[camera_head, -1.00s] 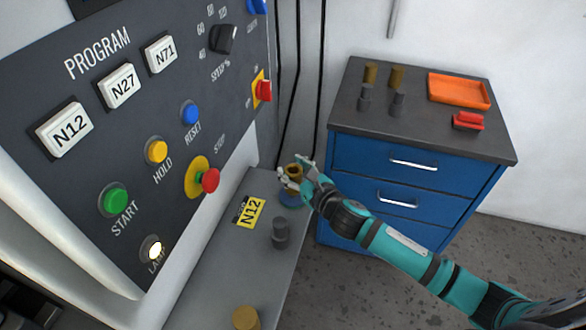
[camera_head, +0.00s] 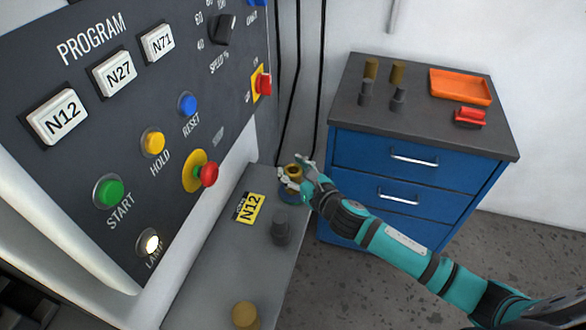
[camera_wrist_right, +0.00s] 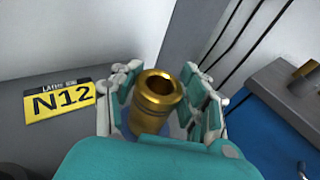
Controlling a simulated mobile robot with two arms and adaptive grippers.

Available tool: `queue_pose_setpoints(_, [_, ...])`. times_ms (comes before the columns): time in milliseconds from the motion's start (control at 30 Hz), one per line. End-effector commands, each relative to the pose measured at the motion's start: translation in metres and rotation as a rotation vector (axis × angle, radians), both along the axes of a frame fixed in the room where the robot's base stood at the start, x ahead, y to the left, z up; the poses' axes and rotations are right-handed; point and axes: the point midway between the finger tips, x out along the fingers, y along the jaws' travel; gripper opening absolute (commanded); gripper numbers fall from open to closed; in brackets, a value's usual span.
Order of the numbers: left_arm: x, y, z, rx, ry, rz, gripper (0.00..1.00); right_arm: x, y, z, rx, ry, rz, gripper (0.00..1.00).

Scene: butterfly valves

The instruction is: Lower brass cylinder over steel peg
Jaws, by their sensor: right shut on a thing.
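A hollow brass cylinder (camera_head: 294,170) is upright between the fingers of my right gripper (camera_head: 295,177), at the far end of the grey shelf. In the right wrist view the brass cylinder (camera_wrist_right: 155,98) shows its open top, with gripper fingers closed on both sides of it. A blue round base (camera_head: 290,197) shows just below the cylinder. Any steel peg under or inside the cylinder is hidden, and I cannot tell the gap below it. A dark grey stepped peg (camera_head: 281,228) stands bare on the shelf, nearer the camera. My left gripper is not in view.
Another brass piece (camera_head: 245,314) stands at the shelf's near end. A yellow N12 plate (camera_head: 249,208) lies beside the peg. The control panel (camera_head: 130,110) rises at left. A blue drawer cabinet (camera_head: 400,175) at right carries small brass and grey parts and an orange tray (camera_head: 460,87).

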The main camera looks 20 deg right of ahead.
Motion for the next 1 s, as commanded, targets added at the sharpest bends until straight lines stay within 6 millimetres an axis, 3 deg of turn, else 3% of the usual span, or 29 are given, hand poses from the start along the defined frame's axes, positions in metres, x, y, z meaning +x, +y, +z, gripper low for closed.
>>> queue_pose_setpoints(633, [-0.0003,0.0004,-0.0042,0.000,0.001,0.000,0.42,0.0008,0.0005,-0.0039,0.002,-0.006,0.001,0.00])
queue_pose_setpoints(667, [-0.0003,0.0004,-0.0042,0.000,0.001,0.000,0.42,0.0008,0.0005,-0.0039,0.002,-0.006,0.001,0.43])
queue_pose_setpoints(867, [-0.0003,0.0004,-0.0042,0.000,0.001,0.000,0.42,0.0005,0.0003,-0.0052,0.001,-0.003,0.001,0.70])
queue_pose_setpoints(1000, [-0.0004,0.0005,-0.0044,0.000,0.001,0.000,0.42,0.0002,0.0002,-0.0060,0.001,-0.002,0.000,0.72])
